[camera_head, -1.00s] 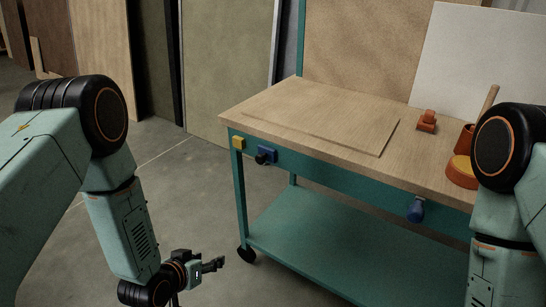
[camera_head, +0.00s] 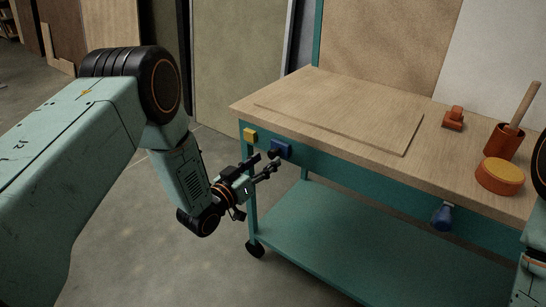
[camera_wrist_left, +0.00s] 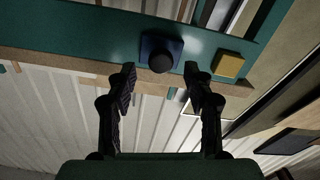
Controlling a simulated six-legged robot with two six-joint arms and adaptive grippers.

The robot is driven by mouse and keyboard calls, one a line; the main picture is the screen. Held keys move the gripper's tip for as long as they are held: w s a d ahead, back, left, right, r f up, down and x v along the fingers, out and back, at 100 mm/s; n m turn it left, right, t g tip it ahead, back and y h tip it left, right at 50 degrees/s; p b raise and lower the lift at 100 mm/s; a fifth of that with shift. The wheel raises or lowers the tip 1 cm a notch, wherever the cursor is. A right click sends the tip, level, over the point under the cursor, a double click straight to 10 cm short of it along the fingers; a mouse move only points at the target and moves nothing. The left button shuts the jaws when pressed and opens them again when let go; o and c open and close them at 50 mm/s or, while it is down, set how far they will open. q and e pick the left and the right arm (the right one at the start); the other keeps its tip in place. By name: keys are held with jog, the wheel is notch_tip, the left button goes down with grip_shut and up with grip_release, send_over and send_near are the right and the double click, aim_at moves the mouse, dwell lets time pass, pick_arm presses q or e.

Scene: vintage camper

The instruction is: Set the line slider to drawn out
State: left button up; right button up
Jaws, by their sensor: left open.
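A blue block with a round black knob (camera_head: 280,149), which looks like the line slider, sits on the teal front rail of the workbench near its left corner. In the left wrist view the black knob (camera_wrist_left: 161,62) appears between my fingertips, with its blue square base behind it. My left gripper (camera_head: 266,165) is open and empty, just in front of and slightly below the slider. I cannot tell whether the fingers reach around the knob. My right gripper is out of view; only part of that arm shows at the right edge.
A yellow block (camera_head: 250,135) is on the rail left of the slider, close to one finger. A blue handle (camera_head: 442,215) is further right. The wooden top (camera_head: 330,125) overhangs the rail; a teal shelf (camera_head: 360,240) is below. Open floor lies left.

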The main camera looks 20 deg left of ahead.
aim_at(271, 156)
pick_arm(q)
jog(key=x, duration=0.2)
jog(key=shift+w+f+b, duration=0.2)
jog(key=shift+w+b, duration=0.1)
jog(key=shift+w+d+r, duration=0.2)
jog(key=shift+w, duration=0.2)
jog(key=shift+w+d+f, duration=0.1)
jog(key=shift+w, duration=0.2)
jog(key=shift+s, duration=0.15)
jog(key=c, duration=0.4)
grip_shut()
